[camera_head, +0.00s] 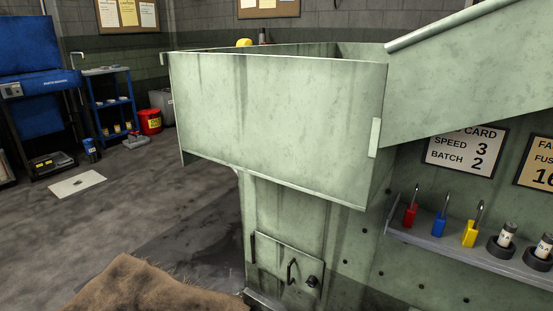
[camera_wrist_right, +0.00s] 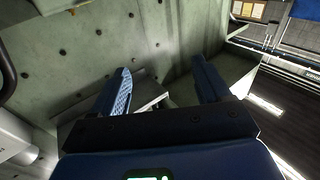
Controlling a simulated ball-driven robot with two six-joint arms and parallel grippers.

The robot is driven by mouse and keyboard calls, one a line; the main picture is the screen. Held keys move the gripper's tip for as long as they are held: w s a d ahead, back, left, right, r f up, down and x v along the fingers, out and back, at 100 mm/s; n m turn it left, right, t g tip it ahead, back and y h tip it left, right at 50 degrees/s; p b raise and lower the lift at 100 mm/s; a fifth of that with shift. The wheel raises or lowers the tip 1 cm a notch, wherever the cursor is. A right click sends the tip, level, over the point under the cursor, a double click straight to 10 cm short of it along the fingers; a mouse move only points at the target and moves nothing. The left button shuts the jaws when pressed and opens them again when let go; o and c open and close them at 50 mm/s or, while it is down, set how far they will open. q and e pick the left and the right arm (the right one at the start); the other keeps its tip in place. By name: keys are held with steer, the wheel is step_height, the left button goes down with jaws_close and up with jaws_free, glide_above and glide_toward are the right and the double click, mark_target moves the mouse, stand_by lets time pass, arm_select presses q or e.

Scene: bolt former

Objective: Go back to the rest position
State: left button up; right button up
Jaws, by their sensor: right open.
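My right gripper (camera_wrist_right: 160,92) shows in the right wrist view with its two fingers apart and nothing between them. A pale green machine wall with dark bolt holes lies beyond the fingers. How far the fingertips are from it I cannot tell. Neither of my grippers shows in the head view. The head view shows the large pale green bolt former (camera_head: 280,100) with its open-topped hopper at the centre and a sloping chute at the upper right.
A brown sack (camera_head: 140,285) lies at the lower left. A blue rack (camera_head: 110,100) and a red bucket (camera_head: 149,121) stand farther back.

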steer(key=s+r+g+p, duration=0.1)
steer(key=s+r+p, duration=0.1)
steer(key=s, duration=0.4)
step_height(320, 180, up, 37)
steer(key=w+p, duration=0.1)
steer(key=p, duration=3.6)
